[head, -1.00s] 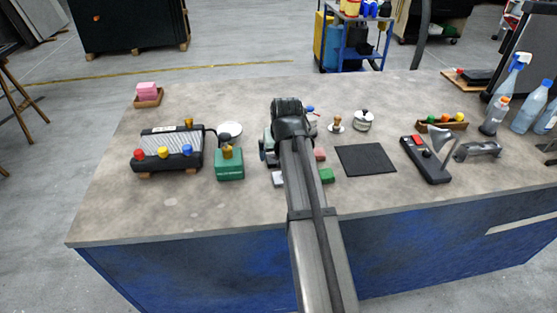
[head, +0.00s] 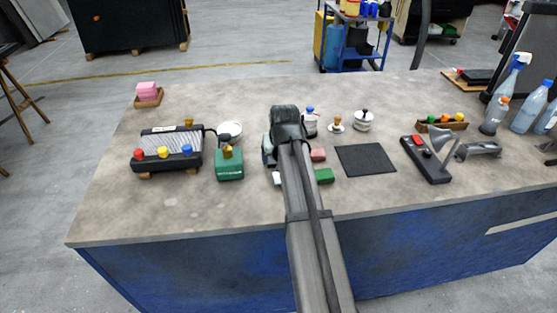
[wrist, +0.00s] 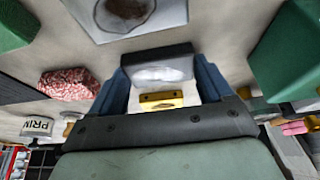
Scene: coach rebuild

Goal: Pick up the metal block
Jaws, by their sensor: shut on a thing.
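My gripper (wrist: 160,80) shows in the wrist view with its two blue fingers either side of a grey block (wrist: 158,72), which has a dark top edge and a shiny pale face. The fingers are shut on this metal block. A small yellow piece (wrist: 161,100) shows between the fingers, nearer the palm; I cannot tell what it belongs to. In the head view my arm hides the held block and most of the gripper.
A pale square piece with a dark round mark (wrist: 125,15) lies close by. A green block (head: 324,176), a reddish block (head: 318,155) and a green box (head: 229,165) flank my arm. A black mat (head: 365,160) lies bare at right. The front left bench is clear.

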